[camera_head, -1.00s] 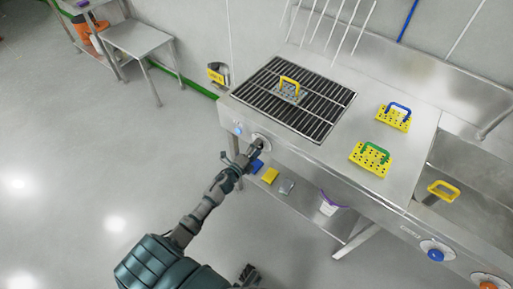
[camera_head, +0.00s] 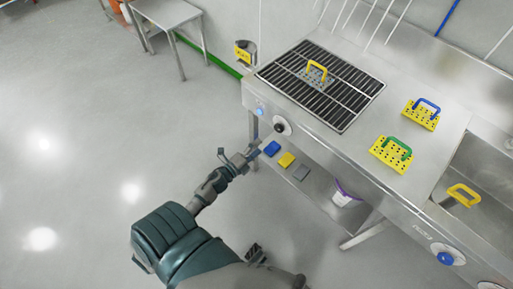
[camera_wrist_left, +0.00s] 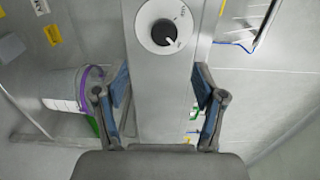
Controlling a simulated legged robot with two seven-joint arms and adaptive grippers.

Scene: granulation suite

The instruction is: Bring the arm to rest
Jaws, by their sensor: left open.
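My left arm reaches up from the bottom in the head view. Its left gripper (camera_head: 248,157) is in front of the steel bench, to the lower left of a round knob (camera_head: 282,127) on the bench front. In the left wrist view the left gripper (camera_wrist_left: 162,85) has its two blue-padded fingers apart with nothing between them. The knob (camera_wrist_left: 164,31), white-ringed with a dark pointer, sits ahead of the fingertips, clear of them. A small dark part (camera_head: 255,253) at the bottom of the head view may be my right gripper; its jaws cannot be made out.
The bench carries a black grate (camera_head: 320,85) with a yellow-handled tool (camera_head: 317,73), and blue-handled (camera_head: 421,115) and green-handled (camera_head: 391,154) yellow blocks. A lower shelf (camera_head: 318,186) holds small pads and a white bucket (camera_head: 343,195). Open floor lies left.

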